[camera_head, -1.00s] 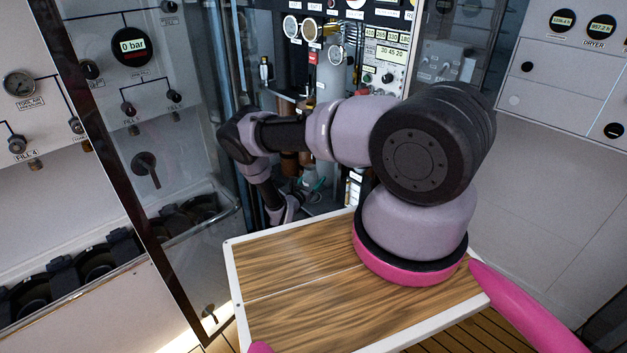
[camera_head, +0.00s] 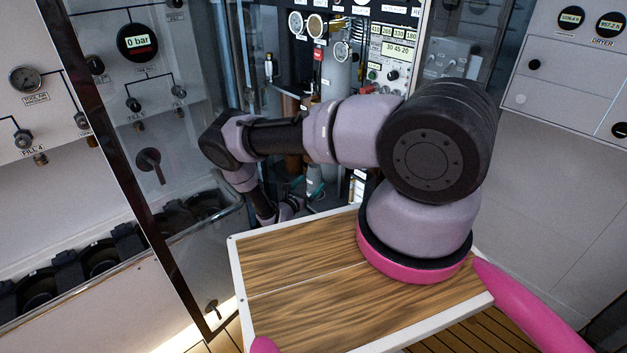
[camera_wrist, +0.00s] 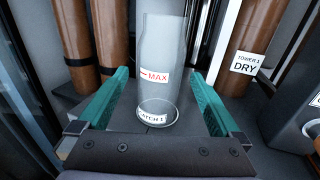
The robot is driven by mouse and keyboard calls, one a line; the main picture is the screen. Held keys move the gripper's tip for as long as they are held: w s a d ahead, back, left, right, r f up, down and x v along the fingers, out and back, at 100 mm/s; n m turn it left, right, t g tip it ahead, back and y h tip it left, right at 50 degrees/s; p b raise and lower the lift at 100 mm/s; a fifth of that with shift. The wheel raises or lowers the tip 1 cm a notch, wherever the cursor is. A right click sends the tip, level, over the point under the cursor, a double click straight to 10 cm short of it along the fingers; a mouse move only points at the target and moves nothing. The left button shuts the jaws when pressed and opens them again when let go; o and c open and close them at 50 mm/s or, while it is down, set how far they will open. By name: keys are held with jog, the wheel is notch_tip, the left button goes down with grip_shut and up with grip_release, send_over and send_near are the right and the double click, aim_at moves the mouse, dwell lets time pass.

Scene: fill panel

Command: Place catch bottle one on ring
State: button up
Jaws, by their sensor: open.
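Catch bottle one (camera_wrist: 160,50) is a clear, upright cylinder with a red MAX mark and a "CATCH 1" label at its base, in the middle of the wrist view. My gripper (camera_wrist: 160,76) is open, with one teal finger on each side of the bottle and a visible gap on both sides. A thin round rim circles the bottle's base; I cannot tell whether it is the ring or part of the bottle. In the head view my gripper (camera_head: 299,185) is small and partly hidden inside the cabinet.
Brown cylinders (camera_wrist: 108,40) stand at the left in the wrist view. Another brown cylinder with a "TOWER 1 DRY" label (camera_wrist: 246,64) stands at the right, beside a dark box (camera_wrist: 296,100). A glass door (camera_head: 165,150) stands left of my arm in the head view.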

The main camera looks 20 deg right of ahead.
jog(key=v, duration=0.6)
jog(key=s+d+r+m+g+y, duration=0.1)
jog(key=s+r+m+g+y, duration=0.15)
jog(key=r+m+g, duration=1.1)
jog(key=s+d+r+m+t+y, duration=0.1)
jog(key=d+r+m+y, duration=0.35)
jog(key=r, duration=1.95)
jog(key=s+a+r+m+t+y, duration=0.2)
jog(key=s+r+m+y, duration=0.1)
jog(key=s+r, duration=0.5)
jog(key=s+a+r+m+t+y, duration=0.2)
jog(key=s+r+m, duration=0.3)
jog(key=s+r, duration=0.3)
jog(key=s+a+r+m+t+y, duration=0.2)
jog(key=s+r+m+t+y, duration=0.1)
jog(key=s+r, duration=0.5)
notch_tip(320, 180, up, 3)
jog(key=shift+s+a+r+m+t+y, duration=0.1)
jog(key=shift+s+a+m+t+y, duration=0.1)
jog(key=shift+a+m+t+y, duration=0.3)
